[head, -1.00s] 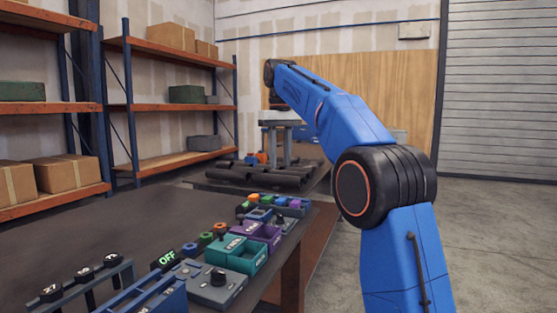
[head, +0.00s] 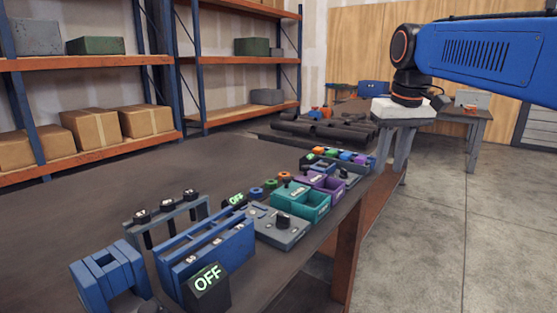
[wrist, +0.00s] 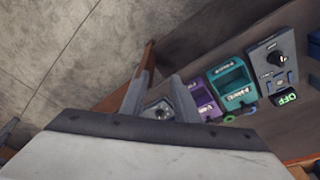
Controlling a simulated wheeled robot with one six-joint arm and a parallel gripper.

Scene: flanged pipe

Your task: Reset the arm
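My gripper (head: 393,165) hangs at the end of my blue arm on the right of the head view, with a white body and grey fingers pointing down. It is beside the far right end of the dark workbench (head: 90,205). In the wrist view my gripper (wrist: 158,82) shows two grey fingers spread apart, with nothing seen held between them. The finger ends are partly hard to make out in the head view.
Teal bins (head: 300,200), purple bins (head: 322,180), a grey knob box (head: 280,226), a blue rack (head: 205,250) and an OFF display (head: 207,287) line the bench. Black pipes (head: 320,130) lie behind. Shelves (head: 90,62) stand left. The concrete floor (head: 455,225) at right is clear.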

